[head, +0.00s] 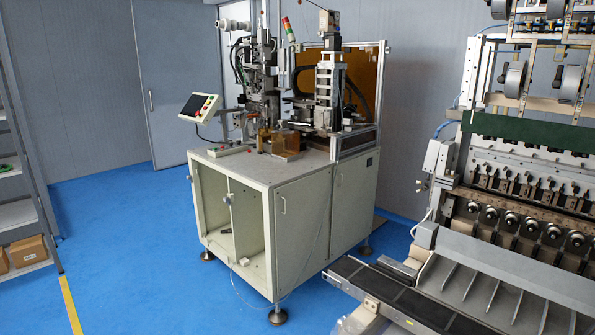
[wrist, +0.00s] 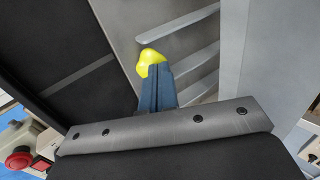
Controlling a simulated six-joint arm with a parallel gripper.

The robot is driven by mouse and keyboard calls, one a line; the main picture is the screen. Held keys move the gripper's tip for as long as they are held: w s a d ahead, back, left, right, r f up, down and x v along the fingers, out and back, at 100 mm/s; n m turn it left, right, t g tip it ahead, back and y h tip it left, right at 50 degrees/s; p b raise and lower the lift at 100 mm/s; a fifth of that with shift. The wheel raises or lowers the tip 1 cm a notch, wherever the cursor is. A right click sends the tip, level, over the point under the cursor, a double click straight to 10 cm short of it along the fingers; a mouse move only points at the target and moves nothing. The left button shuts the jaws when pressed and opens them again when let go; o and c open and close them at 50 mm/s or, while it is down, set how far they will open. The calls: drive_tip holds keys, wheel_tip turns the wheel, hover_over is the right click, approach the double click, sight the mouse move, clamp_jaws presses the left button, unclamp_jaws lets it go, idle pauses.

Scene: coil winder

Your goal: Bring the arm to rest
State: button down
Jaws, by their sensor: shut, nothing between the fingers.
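My gripper (wrist: 156,74) shows in the wrist view as narrow blue-grey fingers pressed together, rising from a dark bracket with several screws. It is shut and I see nothing held between the fingers. A bright yellow patch (wrist: 150,58) shows at the fingertips; I cannot tell whether it is part of the fingers or lies behind them. Beyond the fingertips is a grey metal surface with several pale fins (wrist: 188,50). My arm and gripper do not show in the head view.
The head view shows a winding machine on a pale cabinet (head: 297,215), and a larger machine at right with a finned grey chute (head: 470,290) and dark conveyor belt (head: 395,292). Blue floor (head: 110,230) is open at left. A red button (wrist: 19,157) shows in the wrist view.

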drive_tip(key=shift+w+d+f, duration=0.2)
drive_tip(key=shift+w+d, duration=0.05)
idle(0.4)
drive_tip(key=shift+w+f, duration=0.1)
drive_tip(key=shift+w+d+f, duration=0.25)
drive_tip(key=shift+w+f, duration=0.1)
drive_tip(key=shift+f, duration=0.2)
drive_tip(key=shift+w, duration=0.1)
drive_tip(key=shift+w+d+f, duration=0.2)
drive_tip(key=shift+d+f, duration=0.15)
drive_tip(key=shift+d, duration=0.2)
idle(0.3)
